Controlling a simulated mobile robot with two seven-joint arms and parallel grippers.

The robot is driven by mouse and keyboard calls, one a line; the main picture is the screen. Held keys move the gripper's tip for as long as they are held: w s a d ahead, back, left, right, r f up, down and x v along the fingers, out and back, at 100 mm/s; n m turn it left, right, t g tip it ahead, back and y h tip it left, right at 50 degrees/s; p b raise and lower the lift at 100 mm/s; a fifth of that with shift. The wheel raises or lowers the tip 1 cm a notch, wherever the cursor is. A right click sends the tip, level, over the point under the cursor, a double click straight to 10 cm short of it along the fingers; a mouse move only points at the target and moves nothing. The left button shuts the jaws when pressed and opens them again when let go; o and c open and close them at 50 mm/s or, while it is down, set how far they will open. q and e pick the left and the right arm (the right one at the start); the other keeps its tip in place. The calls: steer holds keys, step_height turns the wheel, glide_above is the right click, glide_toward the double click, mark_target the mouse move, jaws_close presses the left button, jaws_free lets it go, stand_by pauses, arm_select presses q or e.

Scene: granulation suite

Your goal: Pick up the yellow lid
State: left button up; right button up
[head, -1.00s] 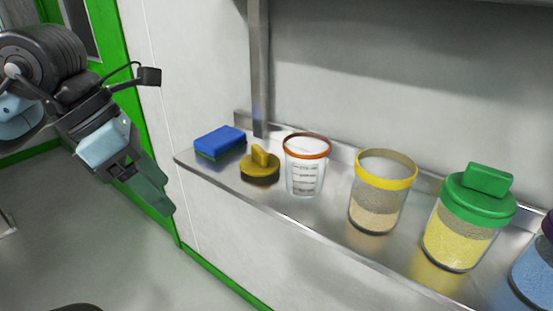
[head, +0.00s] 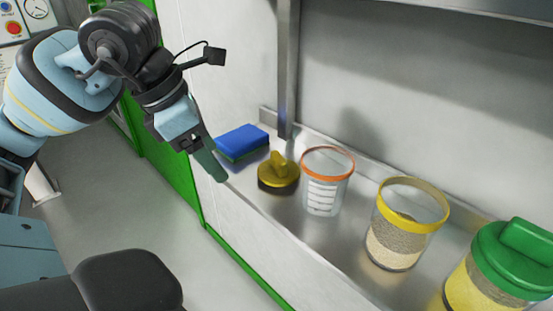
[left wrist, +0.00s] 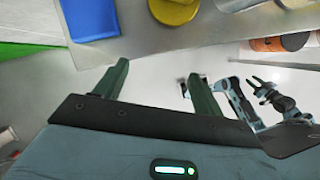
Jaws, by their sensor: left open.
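The yellow lid (head: 279,172) with its raised grip lies on the steel shelf, between the blue sponge and the orange-rimmed cup. It also shows at the top of the left wrist view (left wrist: 174,10), partly cut off. My left gripper (head: 218,176) is open and empty, just off the shelf's front edge, to the left of the lid and apart from it. In the left wrist view its two green fingers (left wrist: 158,80) stand apart with nothing between them. A yellow-rimmed jar (head: 405,225) of beige granules stands farther right. My right gripper (left wrist: 268,92) shows small in the left wrist view.
A blue sponge (head: 242,143) lies left of the lid, close to my left gripper. The orange-rimmed cup (head: 325,185) stands close on the lid's right. A green-lidded jar (head: 500,270) is at the right. A steel upright (head: 288,70) rises behind the lid.

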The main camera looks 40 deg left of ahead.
mark_target(279, 156)
arm_select(q)
steer(key=w+d, duration=0.1)
steer(key=w+p, duration=0.1)
steer(key=w, duration=0.1)
steer(key=w+d+p, duration=0.1)
steer(key=shift+w+d+r, duration=0.1)
steer(key=shift+w+d, duration=0.45)
steer(key=shift+w, duration=0.25)
steer(key=w+d, duration=0.1)
steer(key=w+p, duration=0.1)
steer(key=w, duration=0.1)
steer(key=shift+d, duration=0.35)
steer(key=x, duration=0.2)
steer(key=shift+w+f, duration=0.1)
steer(key=shift+f, duration=0.15)
steer(key=shift+w+f, duration=0.1)
steer(key=shift+f, duration=0.25)
steer(key=c, duration=1.1)
steer(key=shift+o, duration=0.2)
